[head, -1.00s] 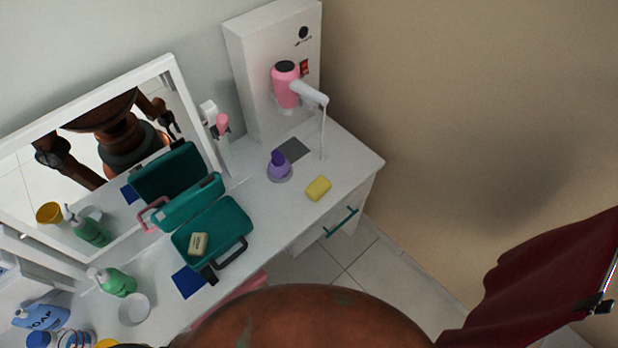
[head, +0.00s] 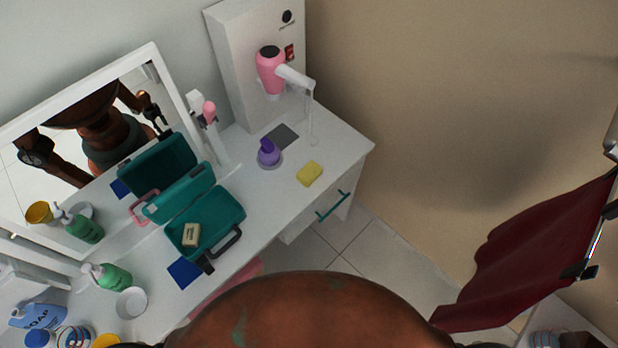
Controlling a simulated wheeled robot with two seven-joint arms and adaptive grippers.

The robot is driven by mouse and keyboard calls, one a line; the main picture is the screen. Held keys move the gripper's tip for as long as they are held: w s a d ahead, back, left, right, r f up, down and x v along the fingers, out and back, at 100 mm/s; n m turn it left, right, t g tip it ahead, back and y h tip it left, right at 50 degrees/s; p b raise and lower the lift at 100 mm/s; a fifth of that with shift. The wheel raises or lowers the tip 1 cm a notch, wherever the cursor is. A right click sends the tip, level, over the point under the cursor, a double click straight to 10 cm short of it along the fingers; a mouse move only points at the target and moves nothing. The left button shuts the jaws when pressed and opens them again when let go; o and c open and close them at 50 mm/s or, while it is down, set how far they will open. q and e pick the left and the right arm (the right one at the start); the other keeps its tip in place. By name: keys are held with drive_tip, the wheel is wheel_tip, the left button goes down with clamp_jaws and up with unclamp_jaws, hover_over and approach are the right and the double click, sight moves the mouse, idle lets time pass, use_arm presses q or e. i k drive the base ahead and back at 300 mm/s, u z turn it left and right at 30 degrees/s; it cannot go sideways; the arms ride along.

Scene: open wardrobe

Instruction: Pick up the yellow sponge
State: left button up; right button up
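The yellow sponge (head: 309,173) lies flat on the white vanity table (head: 335,160), near its front edge and toward the right end. It stands apart from the purple bottle and nothing touches it. Neither of my grippers shows directly. My arms appear only as small reflections in the mirror, where their gripper state is unclear.
A purple bottle (head: 268,155) and a pink hairdryer (head: 271,72) on a white stand are behind the sponge. An open teal case (head: 228,208) holding a soap bar is to the left. A drawer with a teal handle (head: 332,205) is below. Dark red cloth (head: 520,255) hangs at right.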

sight(307, 175)
drive_tip(key=k, duration=0.45)
drive_tip(key=u, duration=1)
drive_tip(key=i, duration=0.65)
drive_tip(key=z, duration=1.35)
